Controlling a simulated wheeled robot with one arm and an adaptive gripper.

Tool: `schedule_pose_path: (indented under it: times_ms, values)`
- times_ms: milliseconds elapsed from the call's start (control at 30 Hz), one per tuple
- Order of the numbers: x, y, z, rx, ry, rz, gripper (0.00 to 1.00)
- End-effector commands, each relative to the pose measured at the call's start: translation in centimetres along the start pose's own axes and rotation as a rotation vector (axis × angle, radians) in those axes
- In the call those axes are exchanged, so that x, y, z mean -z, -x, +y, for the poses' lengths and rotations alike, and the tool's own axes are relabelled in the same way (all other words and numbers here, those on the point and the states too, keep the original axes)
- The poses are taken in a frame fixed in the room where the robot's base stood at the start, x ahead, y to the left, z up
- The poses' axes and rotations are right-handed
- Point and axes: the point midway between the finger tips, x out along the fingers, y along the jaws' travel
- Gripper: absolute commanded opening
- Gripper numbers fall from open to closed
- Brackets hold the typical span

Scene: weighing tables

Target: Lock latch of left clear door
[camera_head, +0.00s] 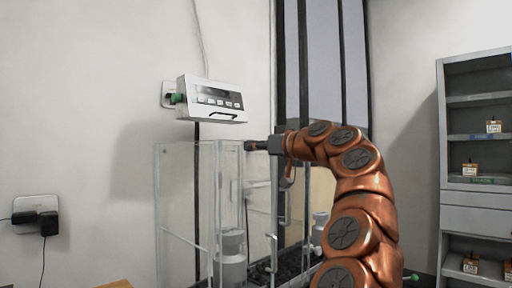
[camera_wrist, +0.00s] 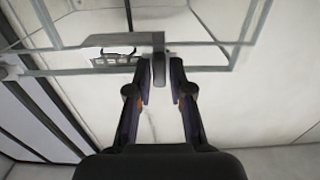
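The clear case with its left clear door (camera_head: 183,205) stands in the middle of the head view. My gripper (camera_head: 252,146) reaches in from the right at the height of the case's top edge. In the wrist view my gripper (camera_wrist: 160,75) has its two fingers apart. A short grey latch handle (camera_wrist: 158,68) on the door frame's rail (camera_wrist: 208,68) sits between the fingertips, with a narrow gap showing on each side. In the head view the latch is too small or hidden behind the gripper to make out.
A white display box (camera_head: 212,101) with buttons is on the wall above the case. Metal weights (camera_head: 231,262) stand inside or behind the clear panels. A grey shelf unit (camera_head: 478,198) is at the right. A wall outlet with plugs (camera_head: 40,222) is at the left.

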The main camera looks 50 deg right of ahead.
Motion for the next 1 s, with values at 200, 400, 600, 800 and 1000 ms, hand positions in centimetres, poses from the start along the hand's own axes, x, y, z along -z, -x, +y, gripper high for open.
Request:
schedule_pose_path:
  times_ms: [200,400,600,800,1000]
  values:
    - [0.0,0.0,0.0,0.000,-0.001,0.000,0.40]
    - [0.0,0.1,0.0,0.000,-0.001,0.000,0.40]
    - [0.0,0.8,0.0,0.001,-0.003,0.001,0.40]
    - [0.1,2.5,0.0,0.000,-0.003,0.001,0.40]
    - [0.0,4.9,0.0,0.002,-0.003,0.000,0.40]
